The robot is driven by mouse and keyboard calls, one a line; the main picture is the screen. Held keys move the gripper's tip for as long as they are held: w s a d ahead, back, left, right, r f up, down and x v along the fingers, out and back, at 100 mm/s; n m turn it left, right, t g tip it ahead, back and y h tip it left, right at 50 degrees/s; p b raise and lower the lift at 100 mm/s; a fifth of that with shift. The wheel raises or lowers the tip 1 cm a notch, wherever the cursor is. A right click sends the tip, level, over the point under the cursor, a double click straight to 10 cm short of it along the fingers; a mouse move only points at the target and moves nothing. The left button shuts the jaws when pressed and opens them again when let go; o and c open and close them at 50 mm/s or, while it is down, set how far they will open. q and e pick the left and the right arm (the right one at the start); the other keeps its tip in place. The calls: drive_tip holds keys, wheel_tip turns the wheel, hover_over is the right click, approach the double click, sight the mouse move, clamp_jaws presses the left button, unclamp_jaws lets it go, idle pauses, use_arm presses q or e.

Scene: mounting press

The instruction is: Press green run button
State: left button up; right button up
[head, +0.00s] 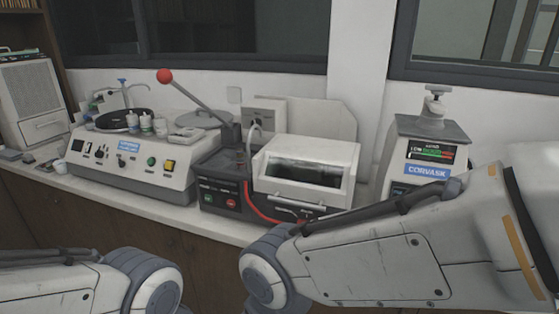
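A press-like machine (431,134) with a clamp knob on top and a blue CORVASK label stands on the counter at the right. Its front has a small display with green and red bars; my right arm hides its lower front. A green button (151,161) shows on the wide polisher-like machine (135,178) at the left, beside a yellow switch. The middle machine (224,186) has a dark panel with small red and green marks, too small to read. I cannot tell which control is the run button. Neither gripper is in view; only links of my arms show at the bottom.
The middle machine has a white hood (305,151) and a raised lever with a red knob (164,75). A red hose curves along its front. A narrow strip of counter (225,228) is free in front. A wall with windows is close behind.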

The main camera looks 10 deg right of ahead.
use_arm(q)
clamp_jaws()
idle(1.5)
